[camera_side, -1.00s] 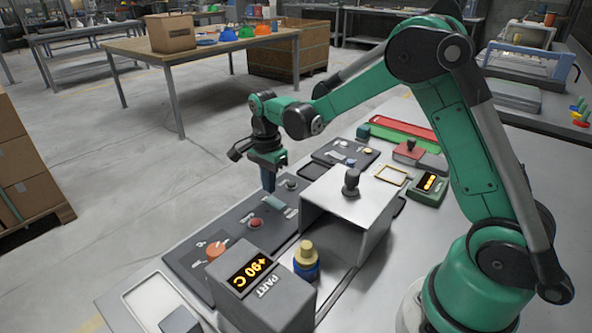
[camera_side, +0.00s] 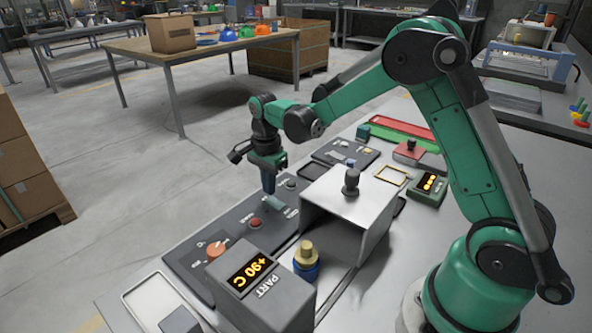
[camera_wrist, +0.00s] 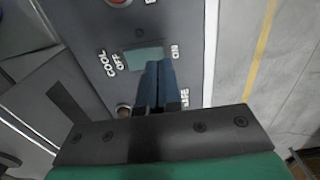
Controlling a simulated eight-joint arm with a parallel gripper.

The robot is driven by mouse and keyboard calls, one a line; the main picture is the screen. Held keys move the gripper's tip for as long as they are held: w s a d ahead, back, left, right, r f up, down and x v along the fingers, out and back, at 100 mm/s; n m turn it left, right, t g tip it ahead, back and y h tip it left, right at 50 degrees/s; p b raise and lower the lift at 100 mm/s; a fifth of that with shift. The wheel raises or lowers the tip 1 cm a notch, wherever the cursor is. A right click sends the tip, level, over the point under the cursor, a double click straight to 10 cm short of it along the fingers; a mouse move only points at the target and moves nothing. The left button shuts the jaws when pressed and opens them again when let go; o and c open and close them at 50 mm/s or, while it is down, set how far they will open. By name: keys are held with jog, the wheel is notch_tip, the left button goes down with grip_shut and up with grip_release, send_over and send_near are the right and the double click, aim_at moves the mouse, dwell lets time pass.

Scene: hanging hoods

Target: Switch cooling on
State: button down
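The cooling switch is a pale green rocker (camera_wrist: 143,58) marked COOL, with OFF at one end and ON at the other in the wrist view. It also shows in the side view (camera_side: 274,202), set in the dark control panel (camera_side: 235,230). I cannot tell which way it is tipped. My gripper (camera_wrist: 158,64) has its two blue fingers together, with nothing visible between them. In the side view my gripper (camera_side: 269,192) points down at the rocker. The tips overlap its near edge, toward the ON end, in the wrist view; contact is unclear.
A red button (camera_side: 255,223) and an orange knob (camera_side: 216,250) are on the same panel. A grey PART box (camera_side: 270,295) reads +90 C. A grey hood (camera_side: 350,205) stands right of the panel, with a yellow-and-blue part (camera_side: 306,260) in front.

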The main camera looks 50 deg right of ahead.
jog(key=shift+f, duration=0.9)
jog(key=shift+r, duration=3.55)
jog(key=shift+s+r, duration=0.1)
jog(key=shift+r, duration=0.05)
jog(key=s+a+r+n+t, duration=0.2)
jog(key=s+n, duration=0.4)
jog(key=n, duration=0.3)
jog(key=s+a+r+n+t, duration=0.2)
jog(key=s+n+t, duration=0.3)
jog(key=n, duration=0.4)
jog(key=shift+s+a+r, duration=0.3)
jog(key=shift+s+a, duration=0.2)
jog(key=shift+s, duration=0.2)
